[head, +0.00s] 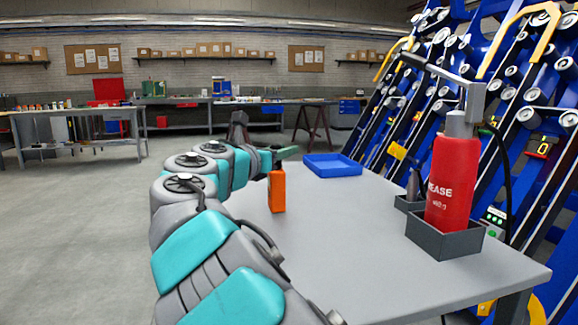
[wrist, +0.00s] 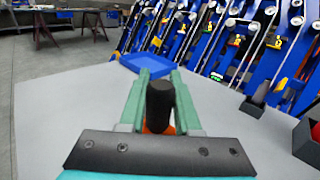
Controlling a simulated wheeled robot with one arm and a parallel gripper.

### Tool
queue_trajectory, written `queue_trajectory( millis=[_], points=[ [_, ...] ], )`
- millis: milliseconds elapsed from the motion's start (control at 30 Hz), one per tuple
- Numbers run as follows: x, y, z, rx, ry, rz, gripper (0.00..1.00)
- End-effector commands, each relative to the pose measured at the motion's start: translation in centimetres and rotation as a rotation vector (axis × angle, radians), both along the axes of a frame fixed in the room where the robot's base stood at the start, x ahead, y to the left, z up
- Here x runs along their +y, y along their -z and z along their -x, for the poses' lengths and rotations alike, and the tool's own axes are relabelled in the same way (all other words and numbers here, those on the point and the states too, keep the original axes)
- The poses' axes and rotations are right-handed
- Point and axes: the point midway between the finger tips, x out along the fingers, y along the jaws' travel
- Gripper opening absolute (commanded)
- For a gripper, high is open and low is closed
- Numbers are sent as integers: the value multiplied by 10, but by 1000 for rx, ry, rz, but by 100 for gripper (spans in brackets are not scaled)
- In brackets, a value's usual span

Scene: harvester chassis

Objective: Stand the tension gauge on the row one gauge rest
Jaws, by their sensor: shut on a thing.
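An orange block-shaped tool with a dark top, which looks like the tension gauge (head: 277,191), is upright below my gripper (head: 284,154) at the left side of the grey table. In the wrist view my gripper's two green fingers (wrist: 161,78) are shut on either side of its black top (wrist: 160,104), with a little orange (wrist: 150,129) showing beneath. I cannot tell whether its base touches the table. I cannot make out for sure which part is the row one gauge rest.
A blue tray (head: 332,166) lies at the table's far end. A red grease container (head: 452,180) stands in a grey holder (head: 446,240) at right, beside a smaller holder (head: 405,205) with a dark tool. Sloping blue chassis rows (head: 400,115) rise behind. The table's near middle is clear.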

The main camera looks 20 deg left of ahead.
Motion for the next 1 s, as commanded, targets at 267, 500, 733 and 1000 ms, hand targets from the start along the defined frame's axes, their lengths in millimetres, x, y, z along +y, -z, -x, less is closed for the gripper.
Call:
queue_trajectory(
  millis=[267, 500, 733, 1000],
  points=[
    [2, 1, 0, -1, 0, 0, 0],
    [2, 3, 0, -1, -1, -1, 46],
    [2, 3, 0, 0, -1, -1, 62],
    [4, 1, 5, -1, -1, 0, 62]
  ],
)
